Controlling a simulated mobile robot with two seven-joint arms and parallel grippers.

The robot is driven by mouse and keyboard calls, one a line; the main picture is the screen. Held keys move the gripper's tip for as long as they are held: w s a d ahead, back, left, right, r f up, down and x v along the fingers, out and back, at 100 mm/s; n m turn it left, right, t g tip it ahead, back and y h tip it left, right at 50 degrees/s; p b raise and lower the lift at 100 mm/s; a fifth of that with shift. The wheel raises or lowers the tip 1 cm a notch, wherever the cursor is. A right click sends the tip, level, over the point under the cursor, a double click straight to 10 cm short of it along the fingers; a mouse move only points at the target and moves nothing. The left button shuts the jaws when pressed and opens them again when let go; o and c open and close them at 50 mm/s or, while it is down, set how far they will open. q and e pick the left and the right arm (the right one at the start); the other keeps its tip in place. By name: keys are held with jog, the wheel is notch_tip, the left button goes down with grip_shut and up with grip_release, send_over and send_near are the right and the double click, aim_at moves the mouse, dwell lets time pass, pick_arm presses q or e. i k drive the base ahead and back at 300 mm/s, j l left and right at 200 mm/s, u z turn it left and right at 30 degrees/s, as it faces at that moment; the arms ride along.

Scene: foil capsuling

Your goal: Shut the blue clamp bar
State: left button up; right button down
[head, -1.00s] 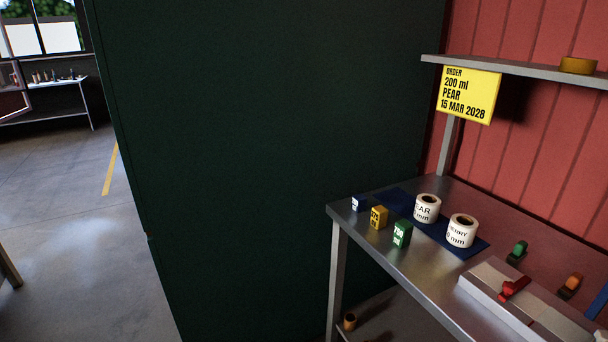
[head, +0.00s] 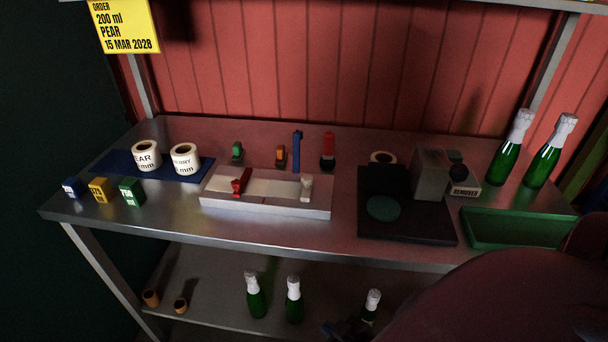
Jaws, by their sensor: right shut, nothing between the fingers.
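A slim blue bar (head: 297,151), which looks like the blue clamp bar, stands raised behind the right part of the long pale block (head: 265,209) on the bench. Its lower end and hinge are too small to make out. My right gripper (head: 338,331) is a dark shape at the bottom edge, low in front of the lower shelf and well apart from the bar. It is shut and empty; its fingertips are hard to make out. My right arm (head: 500,290) covers the bottom right. My left gripper is not in view.
A red-topped upright piece (head: 328,150) stands just right of the bar, an orange one (head: 280,156) just left. A red lever (head: 241,181) sits on the block. A black stand (head: 405,228) and a green tray (head: 520,240) are rightward. Bottles (head: 255,298) stand on the lower shelf.

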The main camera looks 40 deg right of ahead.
aim_at(298, 135)
jog(key=z, duration=0.95)
jog(key=k+l+u, duration=0.05)
